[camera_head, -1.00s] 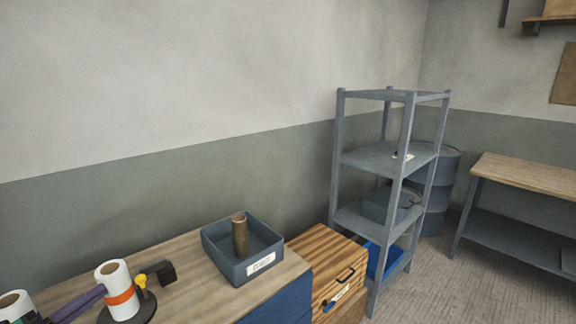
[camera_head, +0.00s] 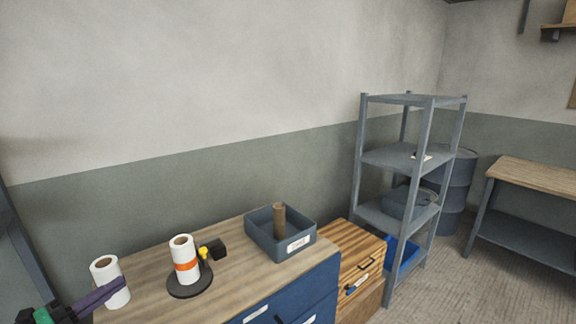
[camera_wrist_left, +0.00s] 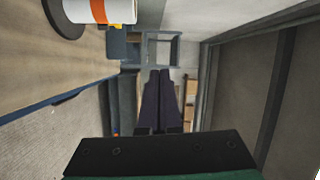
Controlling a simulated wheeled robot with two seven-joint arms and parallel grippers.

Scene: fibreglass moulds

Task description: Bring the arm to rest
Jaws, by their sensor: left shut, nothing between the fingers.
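My left gripper (camera_head: 119,285) comes in at the bottom left of the head view, with purple fingers pressed together and nothing between them. Its fingers cross in front of a plain white roll (camera_head: 105,270); I cannot tell whether they touch it. In the left wrist view the shut fingers (camera_wrist_left: 160,72) point away over the floor side, clear of the bench edge. A white roll with an orange band (camera_head: 185,262) stands on a round black base (camera_head: 190,291) on the bench. My right gripper is not in view.
The wooden bench top (camera_head: 245,279) carries a grey-blue bin (camera_head: 264,239) with a brown cylinder (camera_head: 279,220) upright in it. A yellow and black item (camera_head: 215,250) sits by the banded roll. A wooden drawer box (camera_head: 350,265) and grey shelving (camera_head: 390,157) stand to the right.

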